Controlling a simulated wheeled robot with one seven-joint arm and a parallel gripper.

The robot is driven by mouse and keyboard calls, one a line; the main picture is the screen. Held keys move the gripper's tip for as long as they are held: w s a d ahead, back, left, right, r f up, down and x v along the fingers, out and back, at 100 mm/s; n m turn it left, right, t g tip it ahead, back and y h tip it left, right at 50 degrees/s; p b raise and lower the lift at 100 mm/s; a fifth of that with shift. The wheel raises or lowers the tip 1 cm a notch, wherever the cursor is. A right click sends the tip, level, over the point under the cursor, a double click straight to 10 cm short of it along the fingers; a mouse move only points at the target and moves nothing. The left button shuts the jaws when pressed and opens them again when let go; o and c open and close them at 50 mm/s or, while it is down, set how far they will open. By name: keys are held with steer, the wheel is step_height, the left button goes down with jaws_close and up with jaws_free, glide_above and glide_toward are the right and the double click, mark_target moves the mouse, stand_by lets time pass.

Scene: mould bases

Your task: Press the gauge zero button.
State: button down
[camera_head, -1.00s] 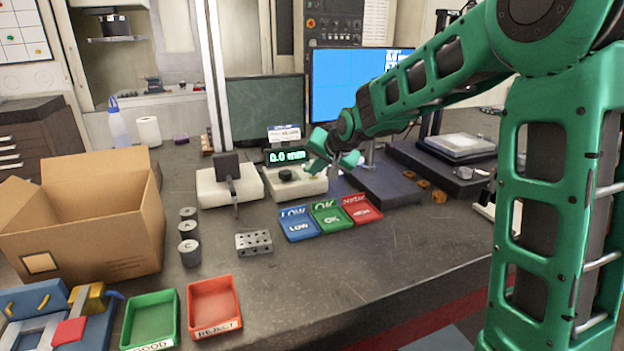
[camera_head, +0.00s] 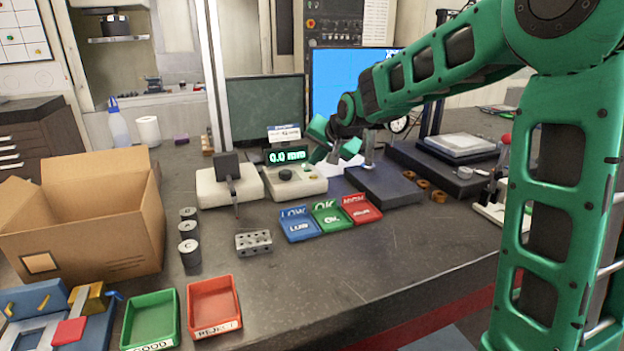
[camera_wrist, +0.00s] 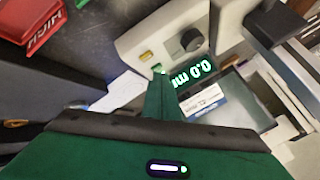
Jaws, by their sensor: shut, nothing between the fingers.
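The gauge (camera_head: 313,187) is a pale box on the bench with a black knob (camera_head: 285,175) and a display (camera_head: 288,155) reading 0.0 mm. In the wrist view, the pale gauge body (camera_wrist: 135,40) has a yellow button (camera_wrist: 147,56) and a small green button (camera_wrist: 156,68). I cannot read a label on either button. My gripper (camera_head: 326,158) is shut and empty, above the gauge's right side. In the wrist view its fingertips (camera_wrist: 160,76) appear right by the green button, partly covering that area; whether they touch it I cannot tell.
A probe stand (camera_head: 210,190) is left of the gauge. LOW (camera_head: 299,228), OK (camera_head: 332,219) and red (camera_head: 361,210) trays lie in front. A dark plate (camera_head: 385,190) is at its right, with monitors behind.

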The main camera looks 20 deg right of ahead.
step_height(320, 180, up, 3)
steer(key=shift+r, duration=0.15)
stand_by(0.7)
